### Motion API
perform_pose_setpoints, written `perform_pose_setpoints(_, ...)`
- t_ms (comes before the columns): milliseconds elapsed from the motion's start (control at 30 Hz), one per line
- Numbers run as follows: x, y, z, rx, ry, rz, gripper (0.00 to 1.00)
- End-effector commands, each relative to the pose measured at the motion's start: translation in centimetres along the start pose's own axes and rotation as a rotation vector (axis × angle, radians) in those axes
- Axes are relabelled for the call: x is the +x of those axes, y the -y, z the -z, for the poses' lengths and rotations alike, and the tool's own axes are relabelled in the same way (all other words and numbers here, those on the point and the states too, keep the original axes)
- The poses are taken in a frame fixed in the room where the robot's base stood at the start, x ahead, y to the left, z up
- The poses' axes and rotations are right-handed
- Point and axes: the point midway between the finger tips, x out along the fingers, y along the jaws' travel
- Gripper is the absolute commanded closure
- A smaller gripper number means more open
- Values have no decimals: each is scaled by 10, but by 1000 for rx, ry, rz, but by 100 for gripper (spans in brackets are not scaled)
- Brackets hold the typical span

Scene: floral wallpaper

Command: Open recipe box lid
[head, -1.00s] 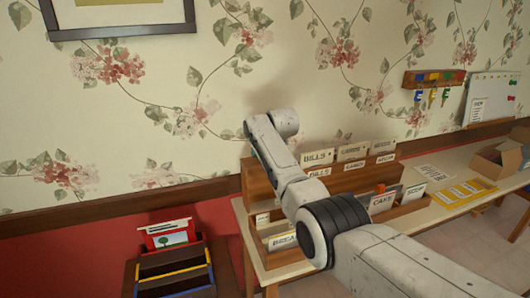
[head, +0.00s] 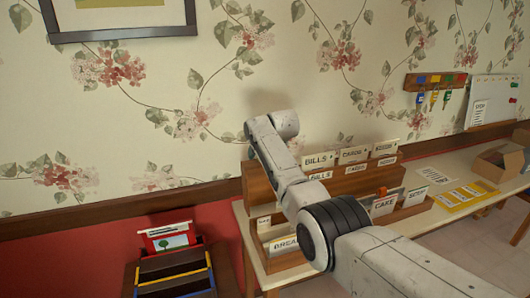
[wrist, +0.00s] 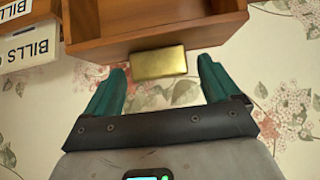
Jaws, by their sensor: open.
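A low wooden box (head: 408,212) with cards reading "CAKE" and "BREA..." stands on the table in the head view, partly hidden by my arm. It looks like the recipe box, with its cards showing. In the wrist view, a wooden box-like piece (wrist: 115,45) with a brass plate (wrist: 160,64) on its edge is close ahead. I cannot tell for sure whether it is the lid. My gripper (wrist: 159,74) is open, its teal fingers on either side of the brass plate, apart from it.
A stepped wooden organizer (head: 258,188) with "BILLS" cards stands behind the box; "BILLS" labels (wrist: 35,47) show at left in the wrist view. A rack with trays (head: 172,270) is lower left. A cardboard box (head: 497,163) and yellow papers (head: 465,194) lie right on the table (head: 440,222).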

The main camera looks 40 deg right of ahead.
Motion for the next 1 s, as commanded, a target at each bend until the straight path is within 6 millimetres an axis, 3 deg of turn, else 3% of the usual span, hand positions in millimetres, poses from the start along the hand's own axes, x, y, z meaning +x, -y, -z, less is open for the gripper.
perform_pose_setpoints(367,-11,1,0,0,1,2,11)
perform_pose_setpoints(1000,-91,0,-1,0,-1,0,11)
